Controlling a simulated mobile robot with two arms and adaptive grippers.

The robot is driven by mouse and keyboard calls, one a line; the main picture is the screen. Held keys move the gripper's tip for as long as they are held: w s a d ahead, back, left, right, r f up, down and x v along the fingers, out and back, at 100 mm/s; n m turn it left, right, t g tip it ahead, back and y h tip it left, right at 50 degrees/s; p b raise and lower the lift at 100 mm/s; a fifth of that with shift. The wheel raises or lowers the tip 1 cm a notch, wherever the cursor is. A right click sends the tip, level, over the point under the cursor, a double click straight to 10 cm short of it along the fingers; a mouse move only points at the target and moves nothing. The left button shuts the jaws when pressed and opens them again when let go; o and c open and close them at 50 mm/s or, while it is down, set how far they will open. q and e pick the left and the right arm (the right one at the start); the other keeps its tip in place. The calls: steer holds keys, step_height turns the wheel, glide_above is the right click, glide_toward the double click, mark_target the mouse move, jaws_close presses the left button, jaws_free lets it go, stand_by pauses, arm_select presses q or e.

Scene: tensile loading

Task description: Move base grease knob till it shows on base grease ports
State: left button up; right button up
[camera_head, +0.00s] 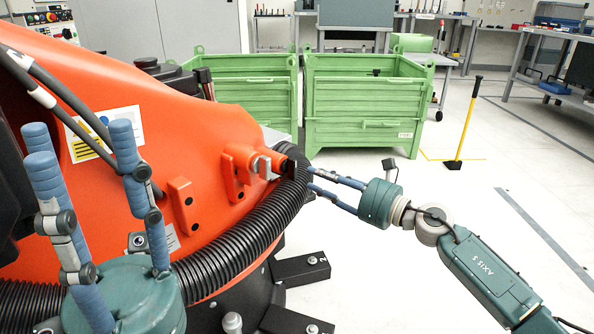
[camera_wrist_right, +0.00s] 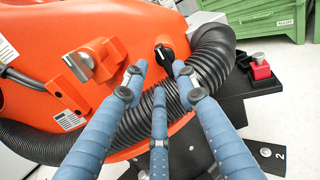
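A black rotary knob (camera_wrist_right: 164,55) with a pale mark on it sits on the orange machine body (camera_wrist_right: 110,18), just above my right fingertips in the right wrist view. I cannot read any lettering or port labels around it. My right gripper (camera_head: 313,180) points at the machine beside the black ribbed hose in the head view. Its three blue fingers, also in the right wrist view (camera_wrist_right: 160,76), are spread with nothing between them; whether a tip touches the knob is unclear. My left gripper (camera_head: 80,145) is open and empty at lower left, fingers up.
The black ribbed hose (camera_wrist_right: 208,62) curves right beside the knob. An orange bracket with a metal block (camera_wrist_right: 80,66) stands left of it. A red block (camera_wrist_right: 261,70) sits on a black base part at right.

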mark_target(295, 168)
steer(key=b+x, duration=0.2)
steer(key=x, duration=0.5)
steer(key=shift+w+a, duration=0.25)
steer(key=shift+a, duration=0.05)
steer(key=shift+c, duration=0.5)
jaws_close()
